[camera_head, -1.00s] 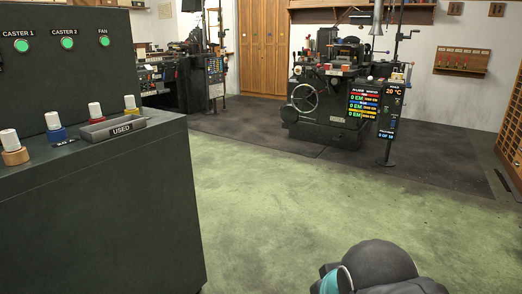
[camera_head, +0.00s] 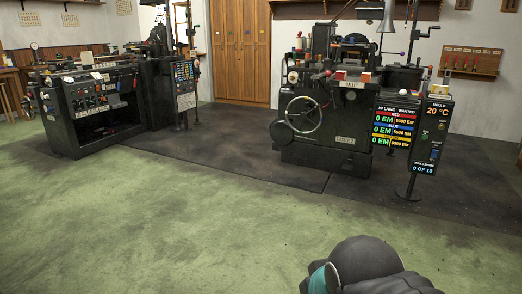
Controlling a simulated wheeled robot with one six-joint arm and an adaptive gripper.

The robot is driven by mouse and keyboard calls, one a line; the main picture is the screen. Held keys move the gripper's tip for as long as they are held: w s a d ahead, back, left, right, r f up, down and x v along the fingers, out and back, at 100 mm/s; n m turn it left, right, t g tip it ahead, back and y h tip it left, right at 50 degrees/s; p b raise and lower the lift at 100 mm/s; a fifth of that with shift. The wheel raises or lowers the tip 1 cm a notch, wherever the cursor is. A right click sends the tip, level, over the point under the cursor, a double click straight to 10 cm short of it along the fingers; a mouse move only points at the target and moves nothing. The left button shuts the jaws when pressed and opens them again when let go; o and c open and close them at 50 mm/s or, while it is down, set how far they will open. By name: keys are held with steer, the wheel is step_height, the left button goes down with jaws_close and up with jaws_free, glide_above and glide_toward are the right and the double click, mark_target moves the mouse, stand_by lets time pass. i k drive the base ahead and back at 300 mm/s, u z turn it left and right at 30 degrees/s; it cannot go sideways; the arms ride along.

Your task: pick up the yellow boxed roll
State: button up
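I cannot make out the yellow boxed roll in the head view now. Some small coloured items (camera_head: 303,57) sit on top of the caster machine (camera_head: 345,118), too small to tell apart. Part of my own dark arm, with a teal band, shows at the bottom right. My gripper is not in view.
A second machine with a control bench (camera_head: 95,105) stands at the left. A display reading "IN LANE WANTED" (camera_head: 396,125) and a "MOULD 20 °C" post (camera_head: 430,135) stand right of the caster. The green floor (camera_head: 180,225) ahead is clear.

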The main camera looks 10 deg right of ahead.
mark_target(440, 89)
steer(key=z, duration=0.35)
steer(key=i, duration=2.05)
steer(key=z, duration=1.05)
steer(key=i, duration=1.8)
steer(key=z, duration=0.5)
